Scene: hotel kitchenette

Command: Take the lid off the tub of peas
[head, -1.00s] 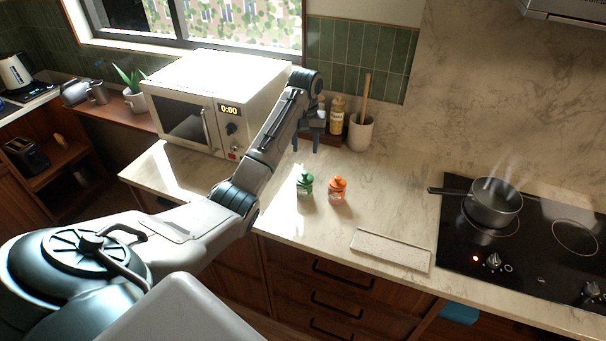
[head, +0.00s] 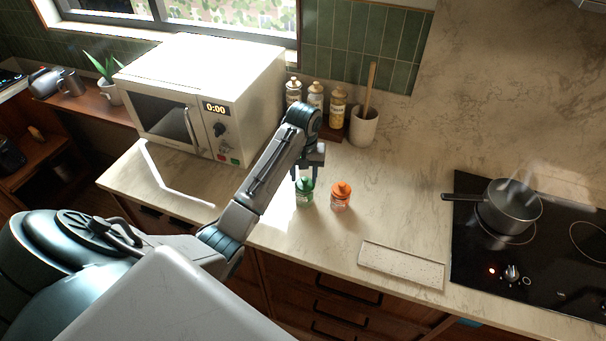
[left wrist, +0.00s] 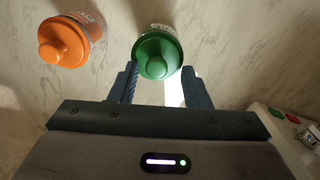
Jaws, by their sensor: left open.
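The tub with the green lid (head: 304,192) stands upright on the marble counter; I take it for the tub of peas, though its label is too small to read. Its green knobbed lid is on and shows in the left wrist view (left wrist: 157,55). My left gripper (head: 309,174) is open, above the green lid. In the left wrist view its two fingers (left wrist: 158,84) are on either side of the lid's near part, with no clear contact. The tub's body is mostly hidden under the lid there. My right gripper is not in view.
A tub with an orange lid (head: 340,196) stands close to the right of the green one. A pale board (head: 401,265) lies farther right. A steaming pot (head: 512,207) sits on the hob. The microwave (head: 200,95) is left, spice jars (head: 338,108) and utensil crock (head: 363,127) behind.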

